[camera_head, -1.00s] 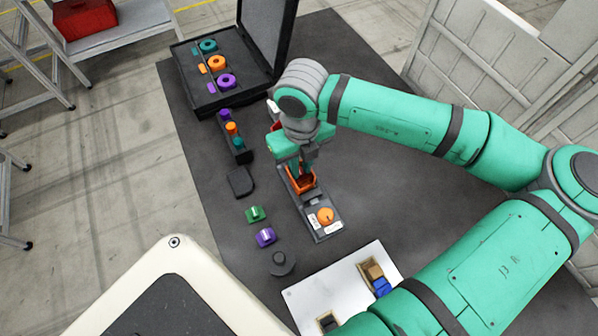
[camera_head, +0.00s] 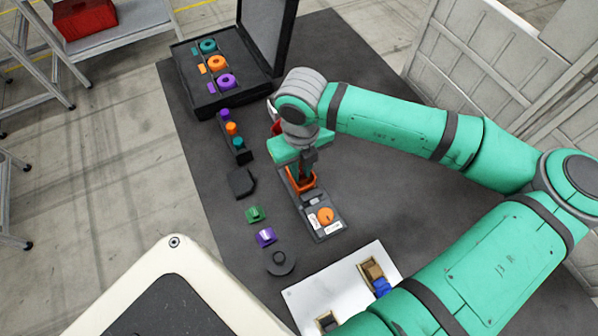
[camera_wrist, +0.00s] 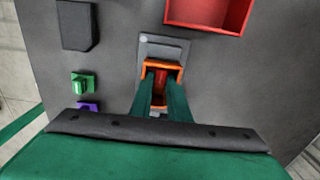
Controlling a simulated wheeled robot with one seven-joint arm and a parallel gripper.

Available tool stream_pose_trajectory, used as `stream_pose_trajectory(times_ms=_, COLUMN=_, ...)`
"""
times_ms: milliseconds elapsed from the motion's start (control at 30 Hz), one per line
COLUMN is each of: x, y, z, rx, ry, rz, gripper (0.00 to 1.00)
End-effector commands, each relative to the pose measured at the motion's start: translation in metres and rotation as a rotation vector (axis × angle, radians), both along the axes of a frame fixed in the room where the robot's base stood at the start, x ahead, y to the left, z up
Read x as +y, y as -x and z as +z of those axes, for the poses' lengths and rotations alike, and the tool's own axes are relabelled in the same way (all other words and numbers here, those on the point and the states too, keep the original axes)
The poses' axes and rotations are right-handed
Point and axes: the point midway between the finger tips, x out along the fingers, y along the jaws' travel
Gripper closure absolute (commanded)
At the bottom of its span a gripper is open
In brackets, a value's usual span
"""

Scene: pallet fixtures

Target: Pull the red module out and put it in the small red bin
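The red module (camera_wrist: 160,84) sits inside an orange-red frame (camera_wrist: 162,65) on a grey fixture (camera_head: 318,212). In the wrist view it shows as a red patch between my fingers. My gripper (camera_wrist: 161,78) points down into the frame, its two green fingers apart, one on each side of the red module. Whether the fingers touch it is not clear. In the head view my gripper (camera_head: 303,180) hides most of the frame. The small red bin (camera_wrist: 211,12) is at the top of the wrist view, cut by its edge; in the head view my arm mostly hides it.
An orange knob (camera_head: 325,216) is on the fixture's near end. Green (camera_head: 255,214) and purple (camera_head: 265,237) blocks, a black disc (camera_head: 281,262) and a dark block (camera_head: 242,183) lie left. A white board (camera_head: 340,283) is in front; an open black case (camera_head: 201,98) stands behind.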

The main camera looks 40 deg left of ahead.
Motion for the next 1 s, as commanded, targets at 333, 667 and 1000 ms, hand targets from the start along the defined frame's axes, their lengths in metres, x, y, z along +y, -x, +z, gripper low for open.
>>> stream_pose_trajectory(times_ms=333, x=0.0001, y=-0.0001, z=0.0018, rx=0.0, ry=0.0, rz=0.0, gripper=0.84)
stream_pose_trajectory(times_ms=667, x=0.0001, y=0.0, z=0.0033, rx=0.0, ry=0.0, rz=0.0, gripper=0.84)
stream_pose_trajectory(times_ms=1000, x=0.0001, y=0.0, z=0.0032, rx=0.0, ry=0.0, rz=0.0, gripper=1.0)
